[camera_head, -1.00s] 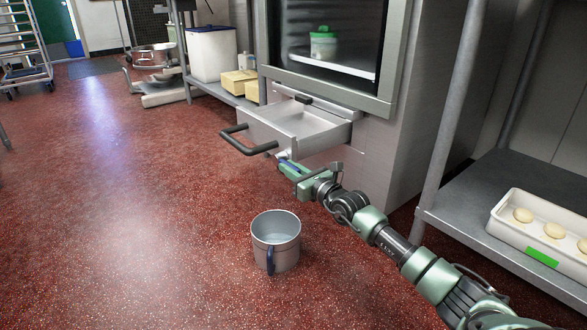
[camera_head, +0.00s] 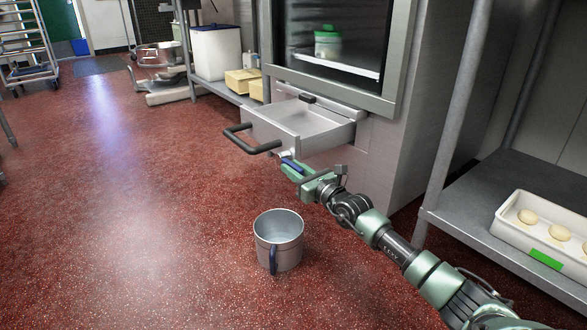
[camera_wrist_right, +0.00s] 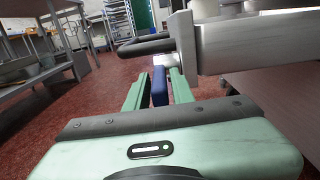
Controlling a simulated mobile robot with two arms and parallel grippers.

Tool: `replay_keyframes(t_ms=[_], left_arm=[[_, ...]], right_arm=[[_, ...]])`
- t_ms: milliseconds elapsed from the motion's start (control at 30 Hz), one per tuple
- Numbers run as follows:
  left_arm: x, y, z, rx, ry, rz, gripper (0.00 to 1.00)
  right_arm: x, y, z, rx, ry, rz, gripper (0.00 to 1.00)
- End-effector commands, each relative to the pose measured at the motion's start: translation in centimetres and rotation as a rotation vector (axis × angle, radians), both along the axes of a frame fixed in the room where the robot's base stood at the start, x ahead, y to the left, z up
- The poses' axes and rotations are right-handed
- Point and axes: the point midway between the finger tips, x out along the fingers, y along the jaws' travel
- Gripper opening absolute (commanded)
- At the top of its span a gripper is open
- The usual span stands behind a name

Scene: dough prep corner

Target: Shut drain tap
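The drain tap (camera_head: 283,155) sits under the open drawer of the steel cabinet, with a blue lever (camera_head: 292,166). In the right wrist view the blue lever (camera_wrist_right: 160,86) stands between the two green fingers, with slim gaps beside it. My right gripper (camera_head: 290,170) reaches up to the tap from the lower right; it also shows in the right wrist view (camera_wrist_right: 160,90). Its fingers are apart, around the lever, and I see no clear grip. My left gripper is not in view.
A drawer (camera_head: 300,127) with a black bar handle (camera_head: 250,143) juts out above the tap. A grey metal pot (camera_head: 279,240) stands on the red floor below. A rack with a dough tray (camera_head: 545,262) is at right. The floor at left is clear.

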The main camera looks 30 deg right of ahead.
Motion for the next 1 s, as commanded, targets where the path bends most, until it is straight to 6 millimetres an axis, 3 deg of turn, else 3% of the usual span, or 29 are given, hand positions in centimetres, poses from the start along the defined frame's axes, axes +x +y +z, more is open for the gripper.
replay_keyframes(t_ms=[500,700,1000], left_arm=[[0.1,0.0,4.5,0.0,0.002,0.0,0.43],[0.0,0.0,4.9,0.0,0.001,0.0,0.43],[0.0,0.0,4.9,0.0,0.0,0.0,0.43]], right_arm=[[-6.5,-0.6,0.1,-0.001,0.004,-0.001,0.24],[-7.5,-0.7,-0.1,-0.001,0.001,-0.002,0.24],[-7.6,-0.7,-0.1,-0.001,0.0,-0.002,0.24]])
